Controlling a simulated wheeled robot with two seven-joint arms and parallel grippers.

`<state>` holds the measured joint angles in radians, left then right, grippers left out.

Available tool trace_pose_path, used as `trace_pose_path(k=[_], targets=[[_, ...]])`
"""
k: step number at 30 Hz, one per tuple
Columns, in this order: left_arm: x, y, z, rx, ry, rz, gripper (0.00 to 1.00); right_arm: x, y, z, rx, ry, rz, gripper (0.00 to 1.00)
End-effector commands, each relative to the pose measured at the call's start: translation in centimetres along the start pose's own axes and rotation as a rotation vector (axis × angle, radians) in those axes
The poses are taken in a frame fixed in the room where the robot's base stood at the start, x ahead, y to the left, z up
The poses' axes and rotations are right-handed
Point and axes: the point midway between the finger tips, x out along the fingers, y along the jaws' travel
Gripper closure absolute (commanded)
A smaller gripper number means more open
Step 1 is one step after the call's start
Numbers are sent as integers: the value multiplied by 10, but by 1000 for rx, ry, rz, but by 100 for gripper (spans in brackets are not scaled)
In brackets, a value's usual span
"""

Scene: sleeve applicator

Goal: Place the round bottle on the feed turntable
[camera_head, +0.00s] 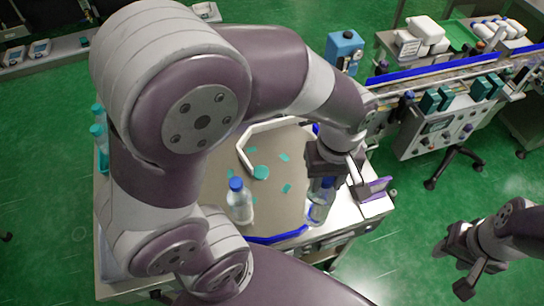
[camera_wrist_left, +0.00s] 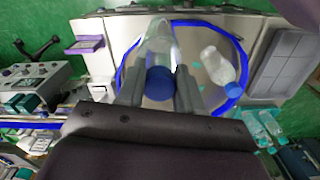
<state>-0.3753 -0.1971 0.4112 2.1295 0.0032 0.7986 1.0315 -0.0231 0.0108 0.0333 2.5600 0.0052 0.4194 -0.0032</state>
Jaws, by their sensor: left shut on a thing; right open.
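My left gripper (camera_head: 326,176) is shut on a clear round bottle (camera_head: 318,208) with a blue cap. The bottle is upright, at the right side of the feed turntable (camera_head: 222,182), a beige disc with a blue rim. In the left wrist view the fingers (camera_wrist_left: 160,92) close around the bottle near its blue cap (camera_wrist_left: 159,82). I cannot tell whether its base touches the disc. A second clear bottle with a blue cap (camera_head: 240,206) stands on the turntable to the left. My right gripper (camera_head: 453,268) is open and empty, over the floor at the lower right.
Several teal pieces (camera_head: 261,172) lie on the disc by a white guide rail (camera_head: 262,130). A conveyor machine (camera_head: 440,125) with teal boxes stands at the right. Teal-capped bottles (camera_head: 98,130) stand left of the turntable. My left arm hides much of the left side.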

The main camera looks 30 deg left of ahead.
Motion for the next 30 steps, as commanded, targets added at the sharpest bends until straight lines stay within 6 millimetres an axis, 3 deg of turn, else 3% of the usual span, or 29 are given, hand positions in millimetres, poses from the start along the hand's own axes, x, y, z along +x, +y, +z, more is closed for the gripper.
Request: trace_pose_path(k=[8,24,30], targets=[[6,-6,-11,-4,-1,-1,100,-4,0,0,0,0,0,57],[61,-57,-89,-5,0,0,100,-25,0,-3,0,0,0,57],[75,-64,-98,0,-2,-1,100,-28,0,-3,0,0,0,57]])
